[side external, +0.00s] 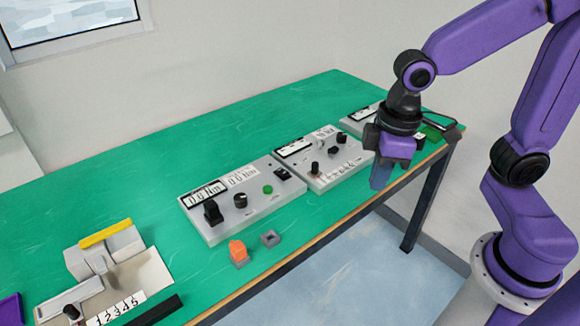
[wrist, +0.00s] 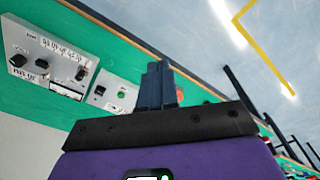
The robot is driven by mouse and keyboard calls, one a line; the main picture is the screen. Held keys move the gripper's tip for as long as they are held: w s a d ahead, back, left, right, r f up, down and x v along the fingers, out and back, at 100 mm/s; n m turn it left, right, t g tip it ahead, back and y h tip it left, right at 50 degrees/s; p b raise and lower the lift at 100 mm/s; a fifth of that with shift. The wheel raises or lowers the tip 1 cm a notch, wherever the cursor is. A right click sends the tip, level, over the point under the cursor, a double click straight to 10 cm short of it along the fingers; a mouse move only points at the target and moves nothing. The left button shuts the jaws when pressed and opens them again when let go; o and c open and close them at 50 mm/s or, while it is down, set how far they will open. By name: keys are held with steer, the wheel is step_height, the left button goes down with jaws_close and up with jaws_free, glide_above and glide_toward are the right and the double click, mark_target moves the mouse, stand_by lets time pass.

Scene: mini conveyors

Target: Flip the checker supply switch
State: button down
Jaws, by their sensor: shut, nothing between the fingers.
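My gripper (side external: 379,184) is shut and empty, its blue fingers pointing down beside the table's front edge, in front of the right grey control panel (side external: 357,115). In the wrist view the closed fingers (wrist: 157,72) point up in the middle of the picture. A small panel with a black switch (wrist: 100,90) shows left of them there. A larger panel (wrist: 45,58) with several black knobs is farther left. The labels are too small to read, so I cannot tell which switch is the checker supply switch. My gripper hides part of the right panel in the side view.
The green table (side external: 130,160) also holds a middle panel (side external: 345,172), a left panel with two meters (side external: 225,228), an orange switch (side external: 238,250), a small grey block (side external: 270,238) and a numbered fixture (side external: 120,275). A black-framed item (side external: 440,122) stands at the right end.

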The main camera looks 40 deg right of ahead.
steer(key=w+d+f+m, duration=0.1)
steer(key=w+f+m, duration=0.1)
steer(key=w, duration=0.8)
steer(key=w+d+f+m+t, duration=0.1)
steer(key=w+m, duration=0.3)
steer(key=w, duration=0.6)
steer(key=w+d+f+m, duration=0.1)
steer(key=w+f+m, duration=0.2)
steer(key=w, duration=0.7)
steer(key=shift+d+t+h, duration=0.3)
steer(key=shift+d, duration=0.05)
steer(key=shift+w, duration=0.1)
glide_above(285, 173)
steer(key=f, duration=1.2)
steer(key=shift+s, duration=0.3)
steer(key=shift+s+f, duration=0.15)
steer(key=shift+f, duration=0.65)
